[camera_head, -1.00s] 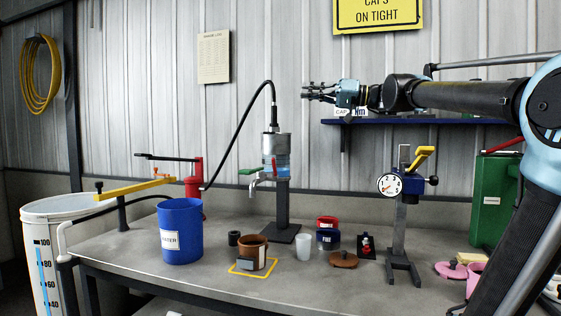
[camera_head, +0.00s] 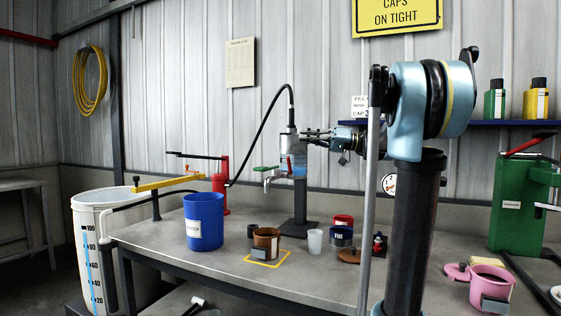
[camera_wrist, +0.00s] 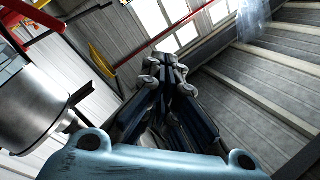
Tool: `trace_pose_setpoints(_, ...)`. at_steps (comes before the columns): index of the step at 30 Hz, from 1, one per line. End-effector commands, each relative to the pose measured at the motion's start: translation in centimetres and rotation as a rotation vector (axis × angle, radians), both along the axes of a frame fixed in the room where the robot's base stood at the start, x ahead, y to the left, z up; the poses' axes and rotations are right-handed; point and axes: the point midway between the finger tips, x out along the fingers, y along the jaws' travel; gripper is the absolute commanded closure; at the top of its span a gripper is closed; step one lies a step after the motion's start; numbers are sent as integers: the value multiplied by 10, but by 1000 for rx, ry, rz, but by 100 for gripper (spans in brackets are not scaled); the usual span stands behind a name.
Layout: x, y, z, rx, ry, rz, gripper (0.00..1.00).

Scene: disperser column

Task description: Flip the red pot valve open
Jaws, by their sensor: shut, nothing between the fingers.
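The disperser pot is a metal cylinder with a clear blue band (camera_head: 299,161) on a dark stand at the middle of the bench. A small red lever (camera_head: 290,164), likely the red pot valve, hangs upright on its front. A tap with a green handle (camera_head: 264,169) sticks out to its left. My gripper (camera_head: 306,133) is shut and empty, pointing left at the height of the pot's metal top, close to it; I cannot tell if they touch. In the wrist view the closed fingers (camera_wrist: 166,72) show beside a metal cylinder (camera_wrist: 38,105), and no red lever can be made out.
A black hose (camera_head: 256,127) arches into the pot's top. A blue shelf (camera_head: 480,123) is at right.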

Motion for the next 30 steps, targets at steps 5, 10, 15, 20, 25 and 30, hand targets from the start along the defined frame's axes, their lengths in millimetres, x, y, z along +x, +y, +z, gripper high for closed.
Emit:
trace_pose_setpoints(5, 47, -27, -34, -90, 180, -37, 100)
trace_pose_setpoints(10, 84, -49, -60, -156, 339, -86, 100)
trace_pose_setpoints(15, 103, -65, -74, -188, 429, -120, 100)
trace_pose_setpoints(20, 108, -60, -77, -193, 446, -127, 100)
trace_pose_setpoints(25, 110, -36, -79, -193, 445, -124, 100)
trace_pose_setpoints(30, 113, -6, -82, -193, 444, -121, 100)
